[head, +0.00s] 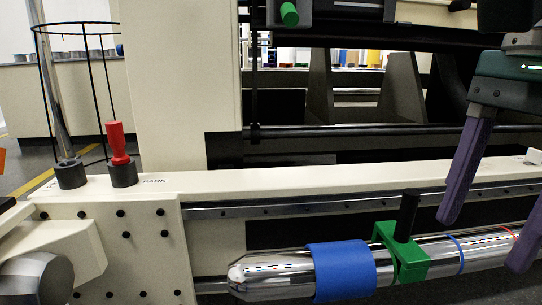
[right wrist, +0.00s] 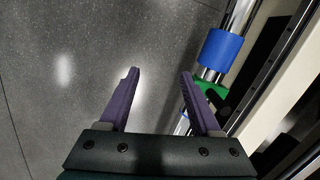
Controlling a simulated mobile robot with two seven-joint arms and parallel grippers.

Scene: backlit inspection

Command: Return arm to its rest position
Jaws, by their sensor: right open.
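My right gripper (head: 481,244) is at the right of the head view, with two purple fingers spread apart and pointing down. It is open and empty. In the right wrist view its fingers (right wrist: 160,73) stand apart over grey floor, with nothing between the tips. A chrome bar (head: 277,275) with a blue sleeve (head: 343,270) runs along the bottom of the head view. A green clamp (head: 411,263) with a black handle (head: 406,217) sits around the bar, left of the fingers. My left gripper does not show.
A cream machine rail (head: 300,181) runs behind the bar. A red-handled peg (head: 118,145) stands in a dark socket near the PARK label. A black wire frame (head: 100,85) is at the back left. Open floor (right wrist: 60,100) lies left in the right wrist view.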

